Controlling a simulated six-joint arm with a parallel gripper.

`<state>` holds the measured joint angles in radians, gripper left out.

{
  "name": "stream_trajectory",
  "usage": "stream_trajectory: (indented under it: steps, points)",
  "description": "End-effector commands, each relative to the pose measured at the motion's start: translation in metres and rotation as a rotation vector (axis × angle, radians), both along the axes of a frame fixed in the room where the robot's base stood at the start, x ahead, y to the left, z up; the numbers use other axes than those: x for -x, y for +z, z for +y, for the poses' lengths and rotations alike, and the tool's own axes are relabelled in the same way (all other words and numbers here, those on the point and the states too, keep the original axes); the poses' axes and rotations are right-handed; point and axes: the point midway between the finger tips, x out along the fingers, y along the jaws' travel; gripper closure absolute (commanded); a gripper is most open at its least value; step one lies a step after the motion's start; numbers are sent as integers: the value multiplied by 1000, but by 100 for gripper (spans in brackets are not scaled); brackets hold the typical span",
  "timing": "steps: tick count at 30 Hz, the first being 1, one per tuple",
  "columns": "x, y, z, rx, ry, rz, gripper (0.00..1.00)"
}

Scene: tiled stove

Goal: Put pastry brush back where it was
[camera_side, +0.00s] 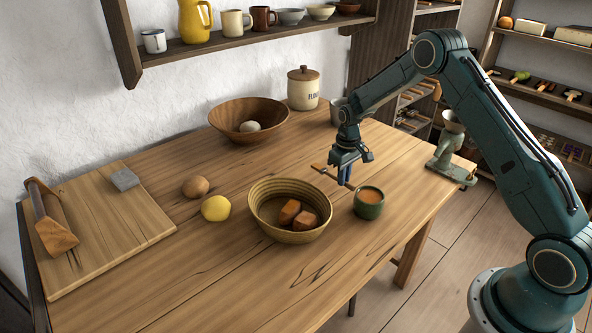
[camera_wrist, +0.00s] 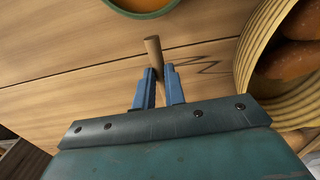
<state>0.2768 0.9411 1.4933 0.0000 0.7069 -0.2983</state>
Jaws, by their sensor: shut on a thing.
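My gripper (camera_side: 345,174) is shut on the pastry brush (camera_side: 319,168) and holds it above the table, between the ribbed bowl and the green cup. In the side view, the brush's wider brown end points left and its thin end points right toward the cup. In the wrist view, a wooden part of the brush (camera_wrist: 153,48) sticks out between the blue fingers (camera_wrist: 160,88); the rest is hidden by the gripper. The green cup (camera_side: 369,210) holds something orange, and its rim shows in the wrist view (camera_wrist: 142,14).
The ribbed bowl (camera_side: 262,218) holds brown lumps. A yellow lemon (camera_side: 215,208), brown round thing (camera_side: 195,186), wooden bowl (camera_side: 230,112), lidded jar (camera_side: 303,90) and cutting board (camera_side: 110,230) stand on the table. A metal grinder (camera_side: 449,150) is at right. The front tabletop is clear.

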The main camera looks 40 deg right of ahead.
Motion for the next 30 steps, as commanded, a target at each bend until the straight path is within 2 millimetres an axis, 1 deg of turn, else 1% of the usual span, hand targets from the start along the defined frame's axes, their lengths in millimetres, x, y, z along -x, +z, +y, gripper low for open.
stream_trajectory:
  steps: [6, 10, 23, 24, 26, 27, 30]
  points:
    - [0, -23, 0, -1, 0, 2, 100]
    - [0, -34, 0, 0, 0, 1, 100]
    - [0, -38, 0, 0, 0, 0, 100]
    - [0, -38, 0, 0, 0, 0, 82]
    - [0, -38, 0, 0, 0, 0, 71]
    - [0, -38, 0, 0, 0, 0, 66]
    - [0, -38, 0, 0, 0, 0, 66]
